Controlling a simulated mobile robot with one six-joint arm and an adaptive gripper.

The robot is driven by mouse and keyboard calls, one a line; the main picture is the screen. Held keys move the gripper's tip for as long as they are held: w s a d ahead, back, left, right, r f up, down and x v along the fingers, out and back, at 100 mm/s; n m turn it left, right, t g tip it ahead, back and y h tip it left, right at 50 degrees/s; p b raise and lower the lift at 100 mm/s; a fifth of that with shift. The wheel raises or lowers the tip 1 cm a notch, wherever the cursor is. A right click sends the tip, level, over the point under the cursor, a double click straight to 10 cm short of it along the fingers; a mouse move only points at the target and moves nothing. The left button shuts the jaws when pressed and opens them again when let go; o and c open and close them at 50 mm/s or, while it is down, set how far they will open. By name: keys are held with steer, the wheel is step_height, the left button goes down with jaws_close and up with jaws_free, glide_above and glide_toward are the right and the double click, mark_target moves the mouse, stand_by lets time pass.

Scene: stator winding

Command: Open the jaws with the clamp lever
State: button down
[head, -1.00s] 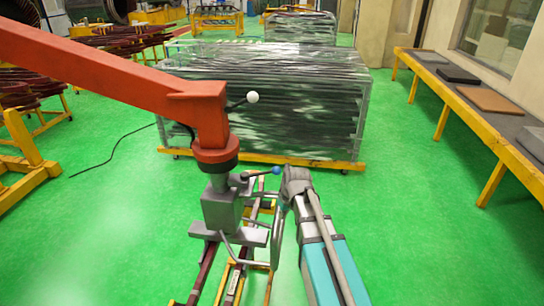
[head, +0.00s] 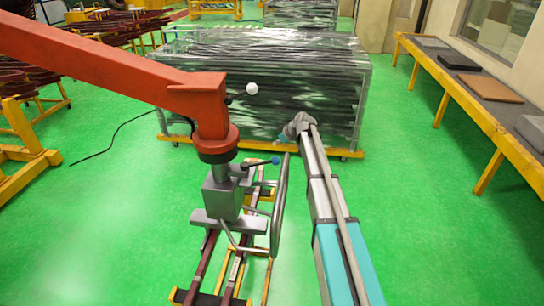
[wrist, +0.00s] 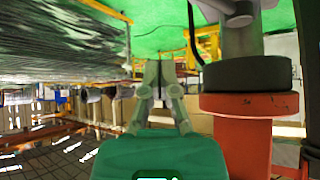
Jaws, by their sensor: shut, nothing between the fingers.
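The blue knob cannot be made out there.
The red-orange boom (head: 110,70) carries a second rod with a white ball (head: 252,88). A grey tubular handle (head: 279,208) stands between clamp and arm. A wrapped rack (head: 270,80) stands close behind my gripper. A yellow bench (head: 470,100) lines the right; green floor between is clear.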

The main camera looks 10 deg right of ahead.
mark_target(262, 163)
steer(key=shift+a+f, duration=0.1)
steer(key=shift+f, duration=0.05)
step_height(262, 163, down, 8)
steer(key=w+a+b, duration=0.1)
steer(key=w+b, duration=0.1)
steer(key=b, duration=0.6)
steer(key=shift+a, duration=0.35)
stand_by(0.4)
